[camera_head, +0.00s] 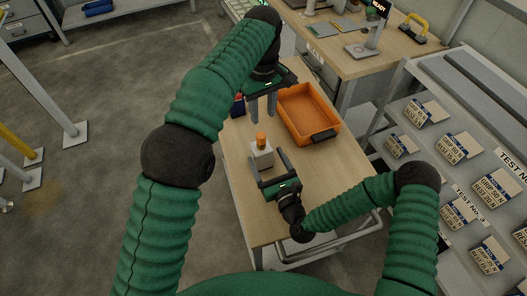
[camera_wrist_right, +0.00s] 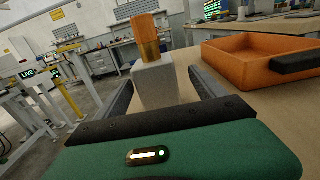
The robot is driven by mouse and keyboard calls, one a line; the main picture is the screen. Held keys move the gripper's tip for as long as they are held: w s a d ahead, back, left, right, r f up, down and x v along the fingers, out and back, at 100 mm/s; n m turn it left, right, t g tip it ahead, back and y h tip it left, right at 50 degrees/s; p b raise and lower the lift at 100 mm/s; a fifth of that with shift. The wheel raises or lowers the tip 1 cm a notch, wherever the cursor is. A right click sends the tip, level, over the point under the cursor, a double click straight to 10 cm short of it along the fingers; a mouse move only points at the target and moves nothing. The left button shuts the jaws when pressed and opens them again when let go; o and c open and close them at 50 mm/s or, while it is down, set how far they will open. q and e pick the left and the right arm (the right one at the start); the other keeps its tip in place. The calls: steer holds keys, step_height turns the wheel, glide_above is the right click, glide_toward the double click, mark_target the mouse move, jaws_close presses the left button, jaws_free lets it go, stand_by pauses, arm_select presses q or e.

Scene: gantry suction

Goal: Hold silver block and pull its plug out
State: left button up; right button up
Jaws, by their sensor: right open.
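The silver block (camera_head: 262,158) stands upright on the wooden table, with its orange plug (camera_head: 261,140) seated in the top. In the right wrist view the block (camera_wrist_right: 155,84) is between the two dark fingers, with gaps visible on both sides, and the plug (camera_wrist_right: 146,36) shows an orange top and a brassy lower part. My right gripper (camera_head: 267,157) is open around the block from the near side, not closed on it. My left gripper (camera_head: 263,116) is open and empty, fingers pointing down, beyond and above the plug.
An orange tray (camera_head: 333,126) with a dark handle stands on the table to the right of the left gripper. A small dark blue and red item (camera_head: 237,107) is partly hidden by my left arm. The near table top is clear. A rack with labelled cards (camera_head: 453,148) stands at right.

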mark_target(261, 152)
arm_select(q)
steer(key=shift+a, duration=0.45)
arm_select(e)
steer(key=x, duration=0.3)
steer(key=shift+w+a, duration=0.25)
steer(key=shift+a, duration=0.25)
arm_select(q)
steer(key=shift+d, duration=0.15)
arm_select(e)
steer(key=shift+d, duration=0.1)
arm_select(q)
steer(key=shift+d, duration=0.15)
arm_select(e)
steer(key=shift+d, duration=0.15)
steer(key=c, duration=0.4)
jaws_close()
steer(key=shift+o, duration=0.4)
jaws_free()
